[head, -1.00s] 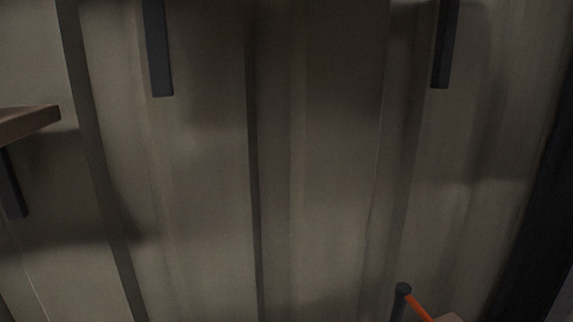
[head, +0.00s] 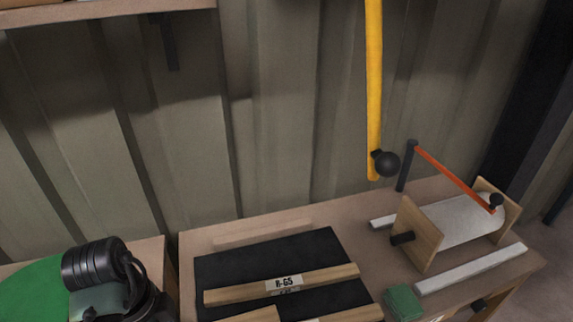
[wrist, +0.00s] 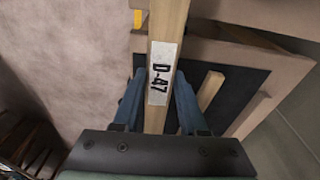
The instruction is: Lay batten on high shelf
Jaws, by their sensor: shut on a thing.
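In the wrist view my gripper (wrist: 159,82) is shut on a pale wooden batten (wrist: 168,24) with a white label reading D-47. The batten runs up between the blue fingers and out of the top of the view; both its ends are hidden. A bench with a dark mat lies below it. My gripper and this batten are not in the head view. A wooden shelf (head: 110,12) on a bracket crosses the upper left of the head view, cut off at the top. I cannot tell whether it is the high shelf.
On the bench (head: 210,237), several battens, one labelled R-65 (head: 240,292), lie on a black mat (head: 300,252). A roller stand (head: 420,232) with an orange arm and a green block (head: 402,302) are to the right. A yellow strip (head: 374,90) hangs in front of the wall.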

